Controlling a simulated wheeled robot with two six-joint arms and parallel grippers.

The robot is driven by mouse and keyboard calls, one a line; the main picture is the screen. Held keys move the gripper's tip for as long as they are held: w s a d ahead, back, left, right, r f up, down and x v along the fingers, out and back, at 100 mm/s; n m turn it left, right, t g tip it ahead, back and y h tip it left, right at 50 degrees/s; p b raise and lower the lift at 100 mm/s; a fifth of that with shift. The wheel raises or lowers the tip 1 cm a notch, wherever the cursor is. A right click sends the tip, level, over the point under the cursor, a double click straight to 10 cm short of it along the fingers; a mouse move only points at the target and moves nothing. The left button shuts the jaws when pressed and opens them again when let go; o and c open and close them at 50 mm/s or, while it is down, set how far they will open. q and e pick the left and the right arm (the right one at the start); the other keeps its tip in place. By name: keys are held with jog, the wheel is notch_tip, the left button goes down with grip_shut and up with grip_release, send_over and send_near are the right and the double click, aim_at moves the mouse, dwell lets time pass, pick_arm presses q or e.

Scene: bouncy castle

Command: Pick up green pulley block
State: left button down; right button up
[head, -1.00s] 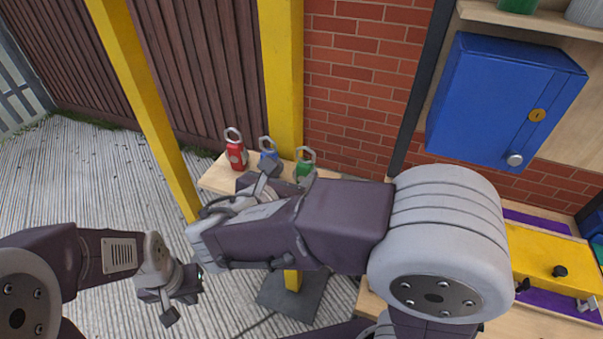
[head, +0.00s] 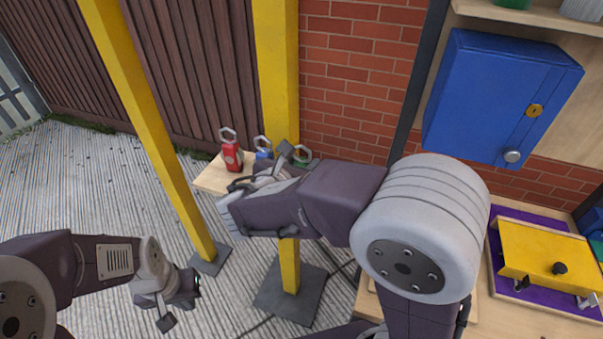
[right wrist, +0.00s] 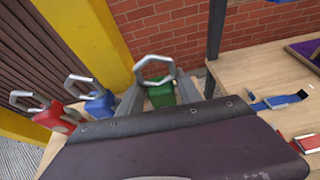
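The green pulley block (right wrist: 162,95) with its grey metal ring stands between the two fingers of my right gripper (right wrist: 160,92) in the right wrist view. The fingers are spread on either side of it; I cannot tell whether they touch it. In the head view my right gripper (head: 264,168) hides most of the green block, and its ring and top (head: 303,156) show just beyond. My left gripper (head: 182,303) is open and empty at the lower left, over the floor.
A blue pulley block (right wrist: 99,105) and a red pulley block (head: 232,157) stand to the left on the same wooden shelf (head: 210,180). Yellow posts (head: 275,75) and a brick wall are close behind. A blue cabinet (head: 495,100) hangs at right, above a bench with a yellow box (head: 545,255).

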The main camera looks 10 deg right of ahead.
grip_shut()
notch_tip(320, 180, up, 9)
jog(key=p, duration=0.3)
jog(key=shift+r, duration=0.45)
